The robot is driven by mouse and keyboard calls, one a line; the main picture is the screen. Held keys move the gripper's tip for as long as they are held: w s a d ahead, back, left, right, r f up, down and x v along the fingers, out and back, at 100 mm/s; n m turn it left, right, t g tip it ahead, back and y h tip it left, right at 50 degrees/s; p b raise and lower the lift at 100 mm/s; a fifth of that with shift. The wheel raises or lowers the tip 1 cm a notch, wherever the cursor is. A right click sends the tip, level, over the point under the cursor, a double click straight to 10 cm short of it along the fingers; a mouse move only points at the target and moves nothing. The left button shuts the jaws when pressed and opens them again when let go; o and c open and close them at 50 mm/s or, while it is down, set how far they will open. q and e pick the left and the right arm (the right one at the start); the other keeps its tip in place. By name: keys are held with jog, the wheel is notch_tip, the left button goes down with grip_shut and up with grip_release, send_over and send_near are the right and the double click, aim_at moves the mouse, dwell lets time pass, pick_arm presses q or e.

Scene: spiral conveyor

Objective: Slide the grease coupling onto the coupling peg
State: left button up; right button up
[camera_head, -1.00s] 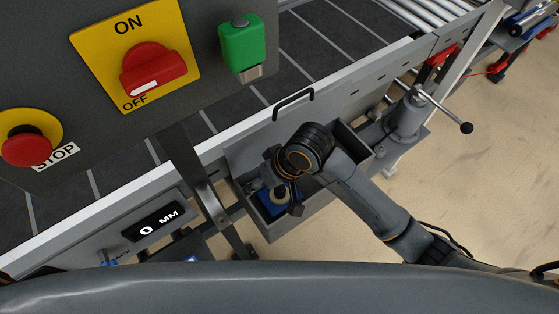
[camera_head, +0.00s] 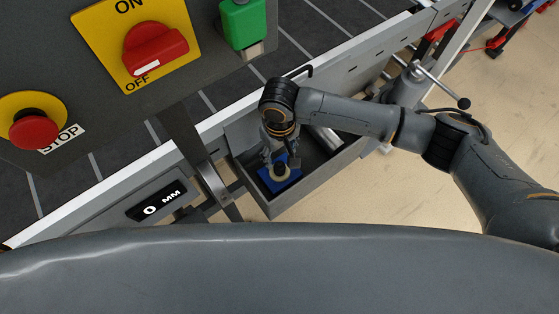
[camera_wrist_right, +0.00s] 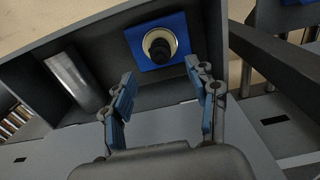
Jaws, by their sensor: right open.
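A round part with a pale ring and a dark centre (camera_head: 281,169) sits on a blue square pad (camera_head: 290,178) in a grey open tray (camera_head: 270,208) beside the conveyor. In the right wrist view the dark round centre (camera_wrist_right: 158,47) stands inside the pale ring on the blue pad (camera_wrist_right: 140,58). I cannot tell whether this is the grease coupling or the coupling peg. My right gripper (camera_head: 277,155) points down into the tray over this part. In the wrist view its fingers (camera_wrist_right: 159,67) are spread, with the part just beyond their tips and nothing between them. My left gripper is out of view.
A silver cylinder (camera_wrist_right: 72,76) lies in the same tray; it also shows in the head view (camera_head: 326,139). The conveyor's side rail (camera_head: 110,197) runs behind the tray. A control panel with a red OFF knob (camera_head: 155,50) and stop button (camera_head: 34,131) is at upper left.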

aim_at(279, 165)
notch_tip(279, 165, down, 8)
jog(key=shift+r, duration=0.1)
dwell(0.4)
jog(key=shift+r, duration=0.1)
grip_shut()
